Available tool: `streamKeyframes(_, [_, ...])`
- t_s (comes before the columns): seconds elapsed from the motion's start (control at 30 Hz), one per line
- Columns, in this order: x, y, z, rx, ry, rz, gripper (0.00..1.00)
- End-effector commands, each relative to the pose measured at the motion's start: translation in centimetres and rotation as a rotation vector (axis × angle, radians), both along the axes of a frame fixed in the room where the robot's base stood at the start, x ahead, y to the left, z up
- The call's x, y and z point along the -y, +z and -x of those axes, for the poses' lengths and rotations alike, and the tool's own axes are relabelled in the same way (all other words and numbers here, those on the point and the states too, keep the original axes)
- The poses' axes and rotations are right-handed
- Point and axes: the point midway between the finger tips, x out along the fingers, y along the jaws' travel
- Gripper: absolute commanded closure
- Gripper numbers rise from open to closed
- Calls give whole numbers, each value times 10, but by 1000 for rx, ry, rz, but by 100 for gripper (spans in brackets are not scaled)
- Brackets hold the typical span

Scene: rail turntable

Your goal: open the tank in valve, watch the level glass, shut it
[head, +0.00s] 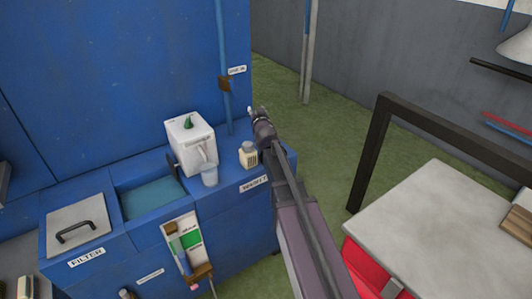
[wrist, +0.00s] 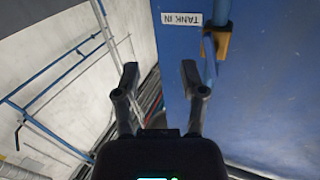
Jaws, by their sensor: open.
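The tank in valve (head: 224,84) is a small brownish body on a blue pipe, on the blue cabinet wall below a white label. In the wrist view the valve (wrist: 222,40) is brass-coloured beside the TANK IN label (wrist: 182,19), with a blue lever-like part (wrist: 210,62) at it. My gripper (head: 258,113) is in front of the cabinet, right of and below the valve in the head view. In the wrist view my gripper (wrist: 160,80) has its fingers apart with nothing between them, and the valve is beyond the right finger. I cannot pick out the level glass for certain.
On the cabinet stand a white dispenser (head: 191,143), a clear cup (head: 209,175) and a small bottle (head: 248,154). A FILTER lid (head: 79,226) and an open basin (head: 152,197) lie left. A dark frame (head: 440,128) and a grey-topped table (head: 430,215) stand right. Green floor lies between.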

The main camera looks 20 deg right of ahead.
Motion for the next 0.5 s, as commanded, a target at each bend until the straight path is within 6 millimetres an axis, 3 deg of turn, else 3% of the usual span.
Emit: streamKeyframes(0.5, [7,-31,45,-273,-106,-8,46])
